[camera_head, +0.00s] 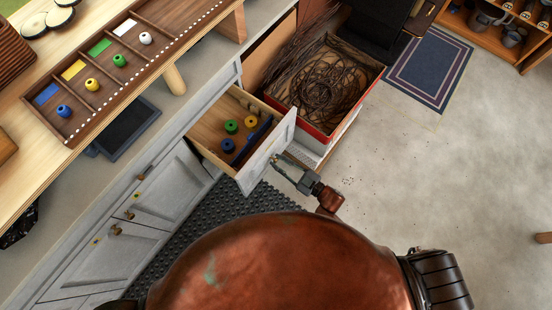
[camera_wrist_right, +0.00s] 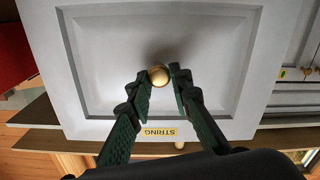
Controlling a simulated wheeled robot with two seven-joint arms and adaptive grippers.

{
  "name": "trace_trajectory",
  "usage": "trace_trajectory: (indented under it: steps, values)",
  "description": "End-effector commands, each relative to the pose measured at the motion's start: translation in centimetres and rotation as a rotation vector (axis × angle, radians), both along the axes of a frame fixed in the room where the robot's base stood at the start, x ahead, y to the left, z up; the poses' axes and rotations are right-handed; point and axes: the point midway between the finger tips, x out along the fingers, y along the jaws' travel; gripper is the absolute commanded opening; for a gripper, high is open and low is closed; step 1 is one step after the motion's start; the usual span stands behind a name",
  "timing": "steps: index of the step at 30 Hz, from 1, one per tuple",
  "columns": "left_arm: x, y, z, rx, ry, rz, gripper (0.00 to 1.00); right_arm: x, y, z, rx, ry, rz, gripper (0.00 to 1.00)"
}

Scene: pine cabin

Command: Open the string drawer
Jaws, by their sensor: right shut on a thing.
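The string drawer (camera_head: 203,137) is a grey-fronted wooden drawer that stands pulled out of the grey cabinet. Inside it lie green, yellow and blue spools and a dark blue item. In the right wrist view its grey front panel (camera_wrist_right: 100,60) fills most of the picture, with a yellow "STRING" label (camera_wrist_right: 160,132) and a round brass knob (camera_wrist_right: 158,75). My right gripper (camera_head: 277,162) is at the drawer's front face. In the right wrist view the right gripper (camera_wrist_right: 160,80) has its fingers closed around the knob. My left gripper is not in view.
A red-rimmed box (camera_head: 318,133) of tangled brown twine stands just beyond the drawer. A wooden tray (camera_head: 100,85) with coloured spools sits on the bench at upper left. A black mat (camera_head: 215,235) lies below the cabinet.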

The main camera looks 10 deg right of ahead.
Motion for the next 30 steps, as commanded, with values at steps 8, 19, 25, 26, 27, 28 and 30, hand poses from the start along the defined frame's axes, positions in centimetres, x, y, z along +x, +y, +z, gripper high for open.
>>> trace_trajectory:
  steps: [8, 19, 25, 26, 27, 28, 30]
  values:
    - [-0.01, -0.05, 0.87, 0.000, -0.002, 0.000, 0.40, 0.06, -0.30, 0.00, 0.000, 0.000, -0.004, 0.00]
    - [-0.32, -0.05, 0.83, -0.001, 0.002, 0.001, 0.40, 0.03, -0.18, 0.00, 0.000, 0.000, -0.002, 0.37]
    - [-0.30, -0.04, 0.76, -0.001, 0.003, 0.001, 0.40, -0.01, -0.11, 0.01, 0.000, 0.000, -0.001, 0.37]
    - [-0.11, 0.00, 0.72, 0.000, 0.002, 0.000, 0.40, -0.01, -0.10, 0.00, 0.000, 0.000, -0.001, 0.37]
    - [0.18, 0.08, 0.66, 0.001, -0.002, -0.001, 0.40, -0.05, -0.13, -0.01, 0.000, 0.000, -0.001, 0.37]
    - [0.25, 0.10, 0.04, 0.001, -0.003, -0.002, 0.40, -0.12, -0.20, -0.02, -0.001, 0.000, -0.001, 0.37]
    - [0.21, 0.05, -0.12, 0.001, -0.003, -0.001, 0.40, -0.45, -0.55, -0.06, -0.001, 0.001, -0.001, 0.37]
